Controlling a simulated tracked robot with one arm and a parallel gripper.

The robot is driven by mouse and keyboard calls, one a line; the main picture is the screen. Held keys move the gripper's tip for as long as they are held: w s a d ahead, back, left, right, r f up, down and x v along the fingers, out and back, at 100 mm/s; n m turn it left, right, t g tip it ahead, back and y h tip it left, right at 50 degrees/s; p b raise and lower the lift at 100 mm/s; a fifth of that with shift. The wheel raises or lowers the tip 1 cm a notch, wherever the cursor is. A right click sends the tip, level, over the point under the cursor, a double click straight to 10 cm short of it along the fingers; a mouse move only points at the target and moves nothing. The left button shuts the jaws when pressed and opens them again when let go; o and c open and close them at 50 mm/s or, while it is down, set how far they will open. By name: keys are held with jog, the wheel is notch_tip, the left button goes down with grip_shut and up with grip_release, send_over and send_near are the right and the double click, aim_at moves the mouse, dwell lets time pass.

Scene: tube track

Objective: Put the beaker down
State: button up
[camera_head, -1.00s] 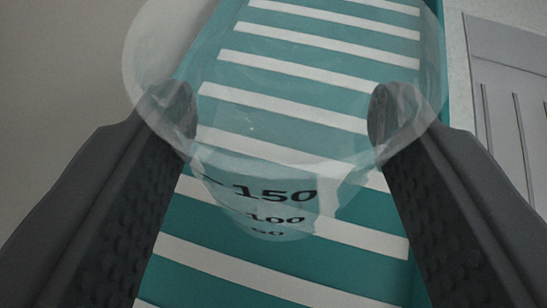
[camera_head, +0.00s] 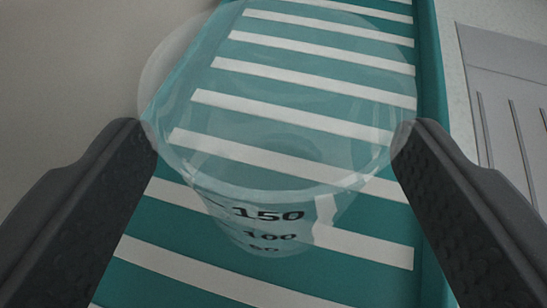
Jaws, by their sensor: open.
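The clear beaker (camera_head: 265,214), marked 150, 100 and 50, stands upright on a teal surface with white stripes (camera_head: 300,118). I see it from above, with its wide rim toward me. My gripper (camera_head: 275,135) is open, with one dark finger on each side of the beaker. The fingertips are near the left and right edges of the rim. I cannot tell whether either tip still touches the glass. The stripes show through the beaker's walls.
The striped teal surface has a raised teal edge (camera_head: 432,100) on the right. Beyond it lies a grey grooved panel (camera_head: 510,85). A plain grey-beige area (camera_head: 70,70) lies on the left. The striped surface around the beaker looks clear.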

jog(key=p+v, duration=0.2)
jog(key=v, duration=0.9)
jog(key=shift+s+r, duration=0.15)
jog(key=w+d+r+n+t+y, duration=0.1)
jog(key=d+r+y, duration=0.15)
jog(key=r, duration=1.15)
jog(key=w+d+r+t+y, duration=0.1)
jog(key=d+r+y, duration=0.15)
jog(key=r, duration=1.05)
jog(key=s+d+r+h, duration=0.4)
jog(key=s+d+r, duration=0.8)
jog(key=d+r, duration=0.3)
notch_tip(320, 180, up, 2)
jog(key=shift+s+d, duration=0.35)
jog(key=shift+s, duration=0.1)
